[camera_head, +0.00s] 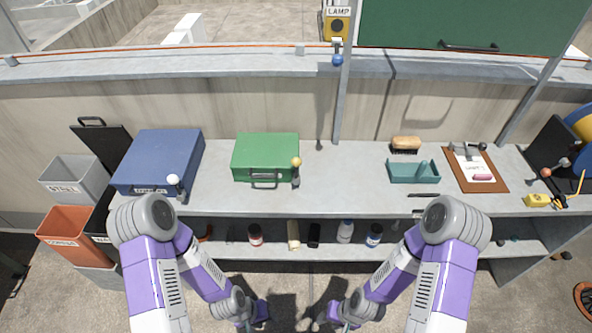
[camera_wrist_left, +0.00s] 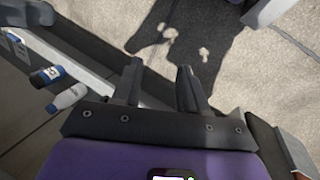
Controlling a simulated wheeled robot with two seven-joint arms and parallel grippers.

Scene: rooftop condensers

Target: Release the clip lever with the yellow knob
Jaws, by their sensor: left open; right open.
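The lever with the yellow knob (camera_head: 296,161) stands at the front right corner of a closed green case (camera_head: 265,152) on the grey bench. Its base is small and I cannot tell exactly how the clip sits. My left gripper (camera_head: 262,313) is low in front of the bench, well apart from the lever. In the left wrist view its two fingers (camera_wrist_left: 158,85) are spread with nothing between them, above the concrete floor. My right gripper (camera_head: 332,314) is also low in front of the bench, empty and apart from everything on it.
A blue case (camera_head: 160,158) with a white-knobbed lever (camera_head: 173,180) lies left of the green case. A blue knob (camera_head: 338,60) hangs by a post above the bench. A teal tray (camera_head: 414,175) and clipboard (camera_head: 476,171) lie right. Bottles stand on the shelf below.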

